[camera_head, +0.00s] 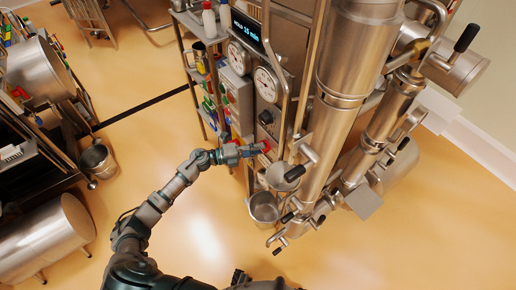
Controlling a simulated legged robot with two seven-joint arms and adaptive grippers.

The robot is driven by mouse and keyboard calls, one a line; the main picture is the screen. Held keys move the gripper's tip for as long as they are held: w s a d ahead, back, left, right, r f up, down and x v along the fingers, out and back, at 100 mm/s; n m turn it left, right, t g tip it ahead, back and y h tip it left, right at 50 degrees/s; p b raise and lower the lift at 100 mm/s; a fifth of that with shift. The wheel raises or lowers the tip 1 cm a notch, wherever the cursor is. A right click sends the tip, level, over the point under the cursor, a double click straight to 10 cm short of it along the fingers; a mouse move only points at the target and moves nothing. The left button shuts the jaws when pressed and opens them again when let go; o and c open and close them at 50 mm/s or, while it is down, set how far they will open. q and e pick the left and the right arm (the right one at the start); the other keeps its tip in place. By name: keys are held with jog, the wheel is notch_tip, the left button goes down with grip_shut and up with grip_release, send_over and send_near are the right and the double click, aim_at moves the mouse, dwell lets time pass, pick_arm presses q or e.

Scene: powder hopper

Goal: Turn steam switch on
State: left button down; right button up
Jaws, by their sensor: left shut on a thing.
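The steel machine's front panel (270,55) carries two round dials, a dark knob (266,117) and, lower down, a small red switch (266,146). My left arm reaches up from the bottom left to this panel. My left gripper (257,149) is at the red switch and shut on it; the fingers hide part of it. I cannot read the switch's position or any label. My right gripper is not in view.
A tall steel column (345,60) with pipes and black-handled valves stands right of the panel. A steel pot (264,208) hangs below. A shelf with bottles (209,20) stands left of the panel. The orange floor (150,130) is clear between the machine and the left-hand equipment.

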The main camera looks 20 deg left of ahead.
pick_arm(q)
jog(key=shift+s+d+f, duration=0.1)
jog(key=shift+s+f, duration=0.1)
jog(key=shift+f, duration=0.2)
jog(key=c, duration=1.2)
grip_release()
jog(key=shift+o, duration=0.4)
jog(key=shift+r, duration=0.2)
jog(key=shift+a, duration=0.2)
jog(key=v, duration=1.2)
jog(key=shift+w+f, duration=0.1)
jog(key=shift+w, duration=0.05)
